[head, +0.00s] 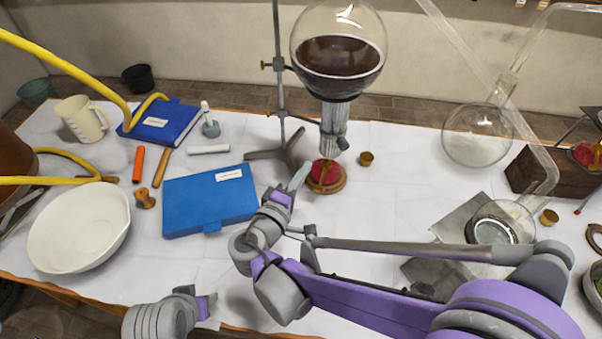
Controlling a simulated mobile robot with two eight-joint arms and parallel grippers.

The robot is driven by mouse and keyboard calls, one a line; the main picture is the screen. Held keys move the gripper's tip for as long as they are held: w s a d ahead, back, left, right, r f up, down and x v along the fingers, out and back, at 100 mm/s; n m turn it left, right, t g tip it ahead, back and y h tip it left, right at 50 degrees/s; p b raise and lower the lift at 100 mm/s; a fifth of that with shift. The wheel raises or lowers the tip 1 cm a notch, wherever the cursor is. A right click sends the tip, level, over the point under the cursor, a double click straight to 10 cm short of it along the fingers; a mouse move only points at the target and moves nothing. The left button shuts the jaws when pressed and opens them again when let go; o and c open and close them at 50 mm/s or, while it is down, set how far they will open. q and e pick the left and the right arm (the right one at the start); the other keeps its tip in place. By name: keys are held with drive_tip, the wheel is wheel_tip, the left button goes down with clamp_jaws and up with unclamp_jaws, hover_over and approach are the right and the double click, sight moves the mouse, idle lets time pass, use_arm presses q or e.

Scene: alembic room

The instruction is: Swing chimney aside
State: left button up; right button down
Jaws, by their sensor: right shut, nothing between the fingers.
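The chimney (334,124), which I take to be the pale upright cylinder, hangs under a round glass flask (338,60) of dark liquid. It stands above a small red burner (327,174) on a round wooden base. A tripod stand (280,100) rises just left of it, with clamps by the flask and cylinder. My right gripper (298,177) is shut and empty, left of the burner and below the chimney, with a visible gap to the chimney. My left gripper (207,304) is low at the table's front edge; its finger opening is unclear.
A blue case (210,200) lies left of my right gripper. A white bowl (80,228), a mug (82,118) and a blue book (160,122) are farther left. A small brass cup (366,159) is right of the burner. Glassware (478,135) stands at right.

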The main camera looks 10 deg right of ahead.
drive_tip(key=w+d+f, duration=0.1)
drive_tip(key=w+d, duration=0.5)
drive_tip(key=d, duration=0.1)
drive_tip(key=shift+d, duration=0.25)
